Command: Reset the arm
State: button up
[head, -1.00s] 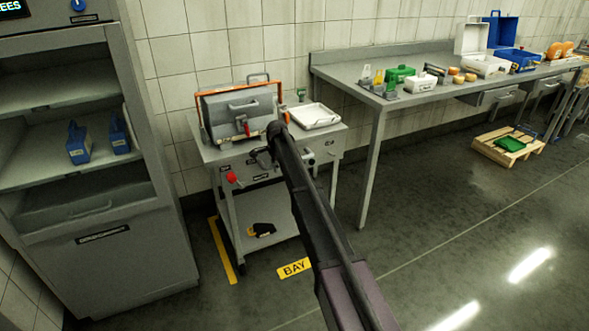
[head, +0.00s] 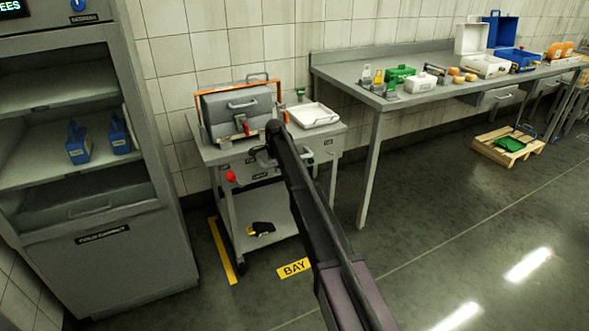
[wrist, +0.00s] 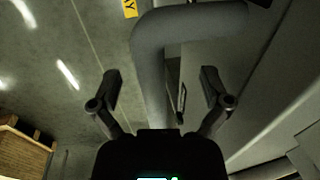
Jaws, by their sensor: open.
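My arm (head: 318,220) reaches from the bottom of the head view up to the grey cart (head: 210,156). My gripper (head: 261,158) is at the cart's front, below the grey lidded box, and shows small and dark there. In the wrist view my gripper (wrist: 161,88) is open, its two dark fingers well apart, and nothing is held. A thick, bent grey tube (wrist: 190,28) passes behind the gap between the fingers. I cannot tell whether it touches them.
The cart carries the grey box (head: 238,108) with an orange frame and a white tray (head: 314,115). A red knob (head: 231,176) is on its front. A shelf cabinet (head: 110,240) stands left, a long workbench (head: 370,75) right. The floor to the right is open, with a pallet (head: 508,150) further back.

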jog(key=shift+s+r, duration=0.1)
jog(key=shift+s, duration=0.05)
jog(key=shift+s+a+r+n+p, duration=0.3)
jog(key=shift+s+a+r+p, duration=0.15)
jog(key=shift+r+p, duration=0.2)
jog(key=s+d+f+n+g, duration=0.1)
jog(key=s+d+n, duration=0.5)
jog(key=s, duration=1)
jog(key=s+d+n+h+b, duration=0.1)
jog(key=s+d+n, duration=0.1)
jog(key=s+d, duration=1.1)
jog(key=s+d+f+n+g, duration=0.1)
jog(key=s+d+n, duration=0.4)
jog(key=s, duration=1.5)
notch_tip(320, 180, up, 20)
jog(key=w+p, duration=0.1)
jog(key=p, duration=1.8)
jog(key=shift+w+a, duration=0.15)
jog(key=shift+w, duration=0.05)
